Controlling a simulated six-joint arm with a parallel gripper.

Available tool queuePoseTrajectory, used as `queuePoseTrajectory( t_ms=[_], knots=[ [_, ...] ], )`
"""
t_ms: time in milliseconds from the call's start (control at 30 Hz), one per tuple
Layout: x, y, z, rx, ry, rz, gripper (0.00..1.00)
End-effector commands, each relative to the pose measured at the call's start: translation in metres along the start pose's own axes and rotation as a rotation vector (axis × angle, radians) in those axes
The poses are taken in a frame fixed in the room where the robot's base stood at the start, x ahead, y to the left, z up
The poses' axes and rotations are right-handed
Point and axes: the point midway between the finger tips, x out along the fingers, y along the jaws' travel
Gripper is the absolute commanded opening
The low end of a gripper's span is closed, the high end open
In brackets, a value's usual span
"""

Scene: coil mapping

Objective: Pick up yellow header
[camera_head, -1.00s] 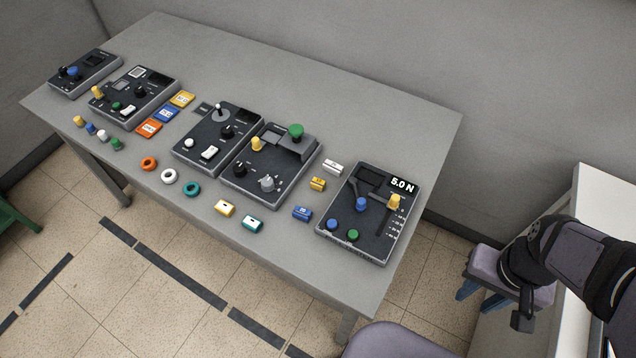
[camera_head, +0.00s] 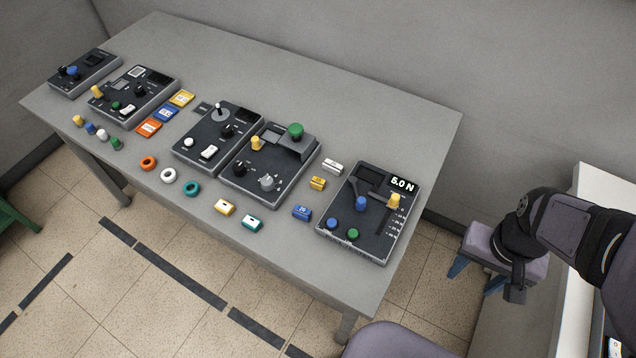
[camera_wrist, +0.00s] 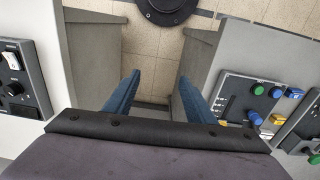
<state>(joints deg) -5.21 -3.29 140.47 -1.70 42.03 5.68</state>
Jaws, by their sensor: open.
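Two small yellow blocks lie on the grey table (camera_head: 330,100). One yellow block (camera_head: 224,208) is near the front edge, beside a teal block (camera_head: 252,222). The other yellow block (camera_head: 317,183) lies between a white block (camera_head: 332,167) and a blue block (camera_head: 302,212). I cannot tell which is the header. My gripper (camera_head: 474,278) is right of the table, apart from both blocks. Its blue fingers are apart and empty in the wrist view (camera_wrist: 158,90). A yellow block also shows at the right of the wrist view (camera_wrist: 279,118).
A black panel marked 5.0 N (camera_head: 360,235) stands at the table's right end, between my gripper and the blocks. More control panels, rings (camera_head: 169,176) and coloured pegs (camera_head: 102,135) stand farther left. A white surface (camera_head: 605,190) is at the far right. The table's back is clear.

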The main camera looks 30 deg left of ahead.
Motion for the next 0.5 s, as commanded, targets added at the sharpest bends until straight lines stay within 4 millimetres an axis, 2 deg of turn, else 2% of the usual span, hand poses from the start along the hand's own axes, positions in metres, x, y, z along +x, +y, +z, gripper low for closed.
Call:
queuePoseTrajectory(
  t_ms=[167,267,367,400,500],
  knots=[
    [0.003,-0.058,-0.061,-0.037,0.042,0.027,0.50],
    [0.007,-0.110,-0.094,-0.051,0.078,0.039,0.50],
    [0.013,-0.171,-0.116,-0.063,0.120,0.044,0.50],
    [0.015,-0.197,-0.122,-0.066,0.138,0.042,0.50],
    [0.023,-0.260,-0.128,-0.072,0.181,0.034,0.50]
  ],
)
